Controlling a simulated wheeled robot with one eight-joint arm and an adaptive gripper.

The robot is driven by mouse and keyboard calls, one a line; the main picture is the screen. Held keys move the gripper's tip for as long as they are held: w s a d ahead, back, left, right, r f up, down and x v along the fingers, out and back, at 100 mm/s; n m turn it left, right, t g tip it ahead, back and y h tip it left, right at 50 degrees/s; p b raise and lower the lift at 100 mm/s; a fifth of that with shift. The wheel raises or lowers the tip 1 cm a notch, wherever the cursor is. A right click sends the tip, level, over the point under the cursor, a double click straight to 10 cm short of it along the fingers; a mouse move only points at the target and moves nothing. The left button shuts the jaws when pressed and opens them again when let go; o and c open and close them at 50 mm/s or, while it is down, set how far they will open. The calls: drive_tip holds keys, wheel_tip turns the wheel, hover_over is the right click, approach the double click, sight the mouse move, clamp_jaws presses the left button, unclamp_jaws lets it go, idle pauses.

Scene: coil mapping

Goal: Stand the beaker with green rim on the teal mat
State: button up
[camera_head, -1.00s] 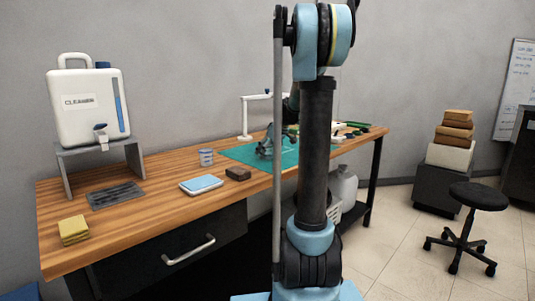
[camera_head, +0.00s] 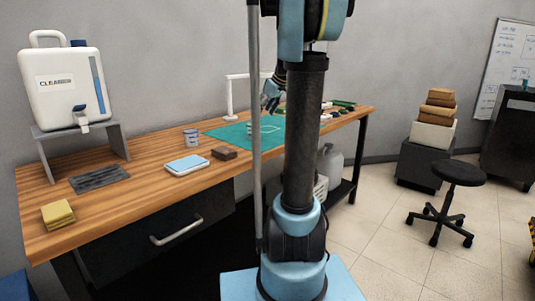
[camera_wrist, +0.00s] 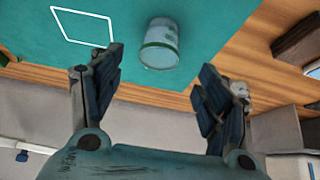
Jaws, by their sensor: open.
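The beaker with the green rim (camera_wrist: 160,44) stands on the teal mat (camera_wrist: 215,25) in the wrist view, beside a white outlined square and outside it. A green band shows on its pale wall. My gripper (camera_wrist: 157,92) is open, with its fingers apart and nothing between the tips; the beaker is beyond them. In the head view my gripper (camera_head: 271,97) is above the mat (camera_head: 228,132). My arm and a pole hide part of the mat there.
A small blue-banded cup (camera_head: 191,138) stands on the bare wood left of the mat. A blue-topped box (camera_head: 187,165), a dark brown block (camera_head: 224,153), a dark grey tray (camera_head: 98,179) and yellow sponges (camera_head: 58,214) are nearer. A white stand (camera_head: 231,97) rises behind the mat.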

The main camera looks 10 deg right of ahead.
drive_tip(key=s+a+f+m+g+h, duration=0.1)
drive_tip(key=s+f+m, duration=0.1)
drive_tip(key=s+f, duration=0.6)
drive_tip(key=s+a+f+m+g+h, duration=0.1)
drive_tip(key=s+f, duration=0.7)
drive_tip(key=s, duration=1)
drive_tip(key=s+a+f+m+g+h, duration=0.1)
drive_tip(key=s+f+m, duration=0.3)
drive_tip(key=s+f, duration=0.4)
drive_tip(key=s, duration=0.5)
drive_tip(key=shift+a+h, duration=0.3)
drive_tip(key=shift+h, duration=0.1)
drive_tip(key=shift+w+f, duration=0.25)
drive_tip(key=shift+w, duration=0.2)
